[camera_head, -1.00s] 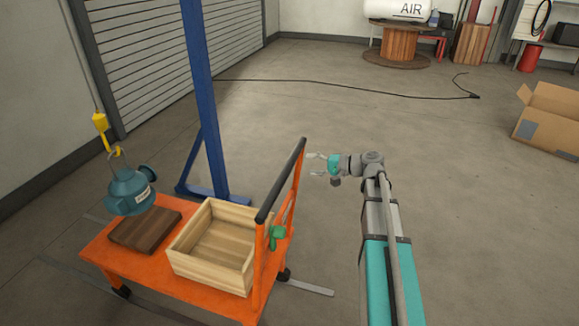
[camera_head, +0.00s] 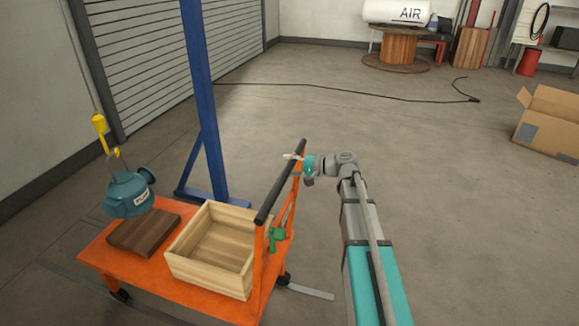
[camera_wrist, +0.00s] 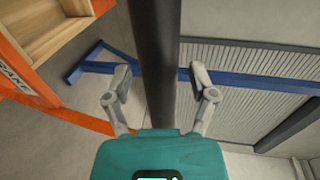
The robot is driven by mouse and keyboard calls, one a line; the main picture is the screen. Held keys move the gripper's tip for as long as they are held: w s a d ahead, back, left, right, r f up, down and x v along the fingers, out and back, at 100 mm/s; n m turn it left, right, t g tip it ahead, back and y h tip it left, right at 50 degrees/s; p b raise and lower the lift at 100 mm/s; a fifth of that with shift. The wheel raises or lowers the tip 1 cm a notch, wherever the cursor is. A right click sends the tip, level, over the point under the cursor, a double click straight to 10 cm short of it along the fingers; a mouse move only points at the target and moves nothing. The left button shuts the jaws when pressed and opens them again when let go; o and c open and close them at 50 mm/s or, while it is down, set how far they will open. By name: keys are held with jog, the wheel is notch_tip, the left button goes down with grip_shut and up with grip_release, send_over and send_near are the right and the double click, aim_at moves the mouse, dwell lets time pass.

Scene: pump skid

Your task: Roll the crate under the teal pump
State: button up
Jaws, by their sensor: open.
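The teal pump (camera_head: 130,196) hangs from a yellow hook (camera_head: 100,124) above the left end of an orange cart (camera_head: 165,283). The open wooden crate (camera_head: 208,277) sits on the cart's right part, to the right of the pump, not under it; part of it shows in the wrist view (camera_wrist: 50,42). The cart's dark push bar (camera_head: 272,194) runs along its right side. My gripper (camera_head: 294,158) is open at the bar's far end. In the wrist view the bar (camera_wrist: 156,50) passes between the spread fingers of my gripper (camera_wrist: 158,72), apart from both.
A dark wooden block (camera_head: 143,233) lies on the cart left of the crate. A green lever (camera_head: 278,236) is on the handle post. A blue post (camera_head: 205,95) with floor legs stands behind the cart. A black cable (camera_head: 345,88) crosses the floor.

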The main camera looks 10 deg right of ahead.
grip_shut()
dwell(0.4)
